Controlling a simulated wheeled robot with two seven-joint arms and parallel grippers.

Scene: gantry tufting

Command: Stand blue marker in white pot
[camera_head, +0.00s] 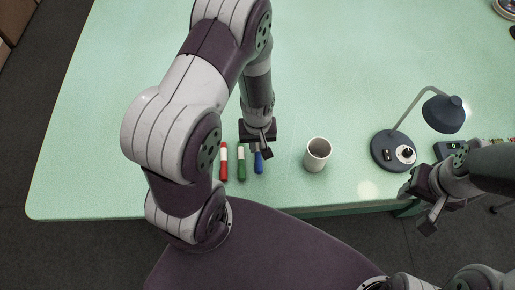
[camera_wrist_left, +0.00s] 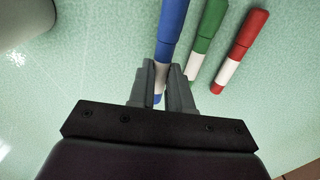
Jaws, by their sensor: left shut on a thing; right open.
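The blue marker (camera_head: 259,164) lies on the green table, its blue end showing below my left gripper (camera_head: 261,146) in the head view. In the left wrist view the gripper (camera_wrist_left: 166,88) is shut on the blue marker (camera_wrist_left: 172,28), with its fingers on either side of the white part. The white pot (camera_head: 317,154) stands upright to the right of the gripper; part of it shows at the top left of the wrist view (camera_wrist_left: 22,20). My right gripper (camera_head: 428,216) is open and empty, beyond the table's front edge at the right.
A green marker (camera_head: 241,164) and a red marker (camera_head: 224,162) lie just left of the blue one. A dark desk lamp (camera_head: 393,150) stands right of the pot, with a dark device (camera_head: 446,150) beside it. The table (camera_head: 350,60) behind is clear.

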